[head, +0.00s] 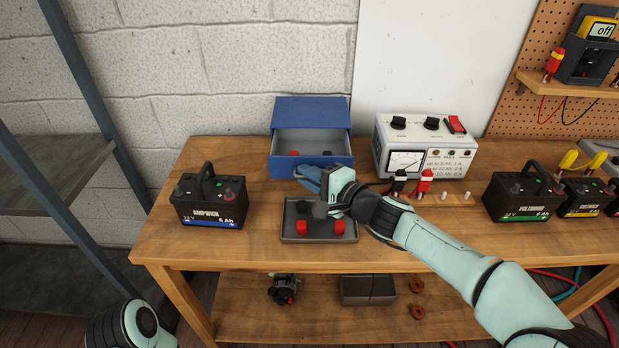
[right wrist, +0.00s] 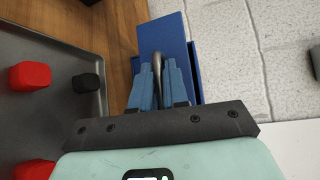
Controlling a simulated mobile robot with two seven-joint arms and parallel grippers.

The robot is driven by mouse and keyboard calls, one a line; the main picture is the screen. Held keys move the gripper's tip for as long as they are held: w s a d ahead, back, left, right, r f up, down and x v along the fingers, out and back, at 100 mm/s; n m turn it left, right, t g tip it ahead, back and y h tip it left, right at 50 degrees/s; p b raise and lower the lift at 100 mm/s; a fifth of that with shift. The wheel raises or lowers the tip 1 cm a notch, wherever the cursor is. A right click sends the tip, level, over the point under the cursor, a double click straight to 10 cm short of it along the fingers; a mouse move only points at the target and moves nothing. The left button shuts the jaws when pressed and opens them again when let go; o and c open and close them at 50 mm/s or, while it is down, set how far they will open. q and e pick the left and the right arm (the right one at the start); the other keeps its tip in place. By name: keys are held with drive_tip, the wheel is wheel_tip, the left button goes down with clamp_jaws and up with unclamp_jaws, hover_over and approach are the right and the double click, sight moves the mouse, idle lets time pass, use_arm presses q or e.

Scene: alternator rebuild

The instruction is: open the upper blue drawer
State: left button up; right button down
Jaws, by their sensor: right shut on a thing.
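The blue drawer unit (head: 311,112) stands at the back of the workbench against the wall. Its upper drawer (head: 340,162) is pulled out toward me, and its grey inside shows with a red and a dark piece in it. My right gripper (head: 308,180) is at the drawer's front. In the right wrist view its blue fingers (right wrist: 158,85) are shut on the grey handle (right wrist: 157,62) of the blue drawer front (right wrist: 165,35). Any lower drawer is hidden. My left gripper is out of view; only part of my left arm shows at the bottom left.
A grey tray (head: 288,238) with red and black caps lies just below my right gripper. A battery (head: 209,210) stands at left, and a meter box (head: 415,150) right of the drawer unit. More batteries (head: 522,198) stand at right. Bare wood lies between the left battery and the tray.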

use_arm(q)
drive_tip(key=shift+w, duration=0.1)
use_arm(e)
drive_tip(key=shift+w, duration=0.1)
drive_tip(key=c, duration=1.3)
unclamp_jaws()
drive_tip(key=shift+c, duration=0.2)
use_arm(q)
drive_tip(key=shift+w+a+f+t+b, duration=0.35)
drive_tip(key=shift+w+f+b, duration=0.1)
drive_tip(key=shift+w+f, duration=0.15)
use_arm(e)
drive_tip(key=v, duration=1.3)
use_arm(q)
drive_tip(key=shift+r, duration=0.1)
use_arm(e)
drive_tip(key=shift+d, duration=0.15)
